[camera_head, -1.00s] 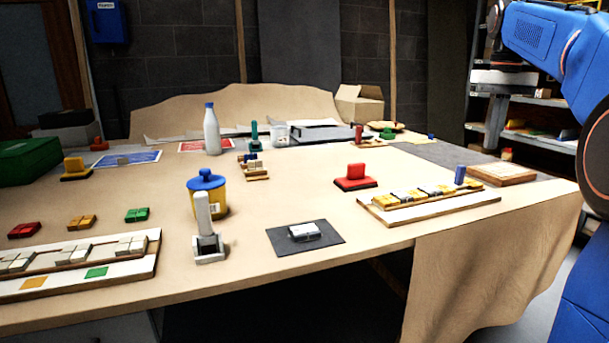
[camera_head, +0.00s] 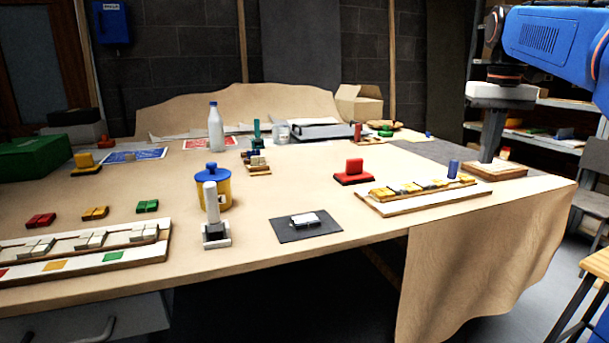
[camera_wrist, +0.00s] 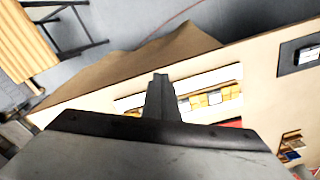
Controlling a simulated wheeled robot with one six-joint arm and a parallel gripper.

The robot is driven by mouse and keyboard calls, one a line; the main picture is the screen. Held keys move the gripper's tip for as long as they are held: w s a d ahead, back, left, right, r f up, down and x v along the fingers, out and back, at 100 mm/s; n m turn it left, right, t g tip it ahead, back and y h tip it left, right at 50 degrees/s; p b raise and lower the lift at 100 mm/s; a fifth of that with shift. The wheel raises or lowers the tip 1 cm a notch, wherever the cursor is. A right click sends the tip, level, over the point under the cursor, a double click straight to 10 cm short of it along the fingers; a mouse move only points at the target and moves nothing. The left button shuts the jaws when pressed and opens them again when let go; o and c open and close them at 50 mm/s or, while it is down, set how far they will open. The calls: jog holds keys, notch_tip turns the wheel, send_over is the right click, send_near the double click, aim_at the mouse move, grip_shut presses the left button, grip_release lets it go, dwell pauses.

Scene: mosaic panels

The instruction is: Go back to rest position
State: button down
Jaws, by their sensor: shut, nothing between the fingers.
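My blue arm reaches in from the upper right in the head view. My gripper (camera_head: 490,158) points down over the right end of the table, in front of or above a small wooden board (camera_head: 507,171); I cannot tell how high. In the wrist view my gripper (camera_wrist: 160,78) has its grey fingers together with nothing held. Below it in that view lies the mosaic panel with yellow and white tiles (camera_wrist: 222,97), partly hidden by my fingers. The same panel (camera_head: 378,209) lies at the table's front right edge in the head view.
A red block (camera_head: 354,168), a yellow pot with blue lid (camera_head: 216,190), a white-handled stamp (camera_head: 212,205), a grey mat (camera_head: 283,235) and a bottle (camera_head: 215,130) stand on the table. A wooden stool (camera_head: 597,266) is at right.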

jog(key=s+a+f+t, duration=0.1)
jog(key=s+a+f, duration=0.3)
jog(key=s+f, duration=0.4)
jog(key=s+a+f+n+t, duration=0.1)
jog(key=s+a+f, duration=0.3)
jog(key=s+f, duration=0.5)
jog(key=s+a+f+t, duration=0.2)
jog(key=s+a+f, duration=0.2)
jog(key=s+f, duration=0.5)
notch_tip(320, 180, down, 4)
jog(key=shift+s+a+f+n, duration=0.1)
jog(key=shift+s+a+n, duration=0.05)
jog(key=shift+n, duration=0.15)
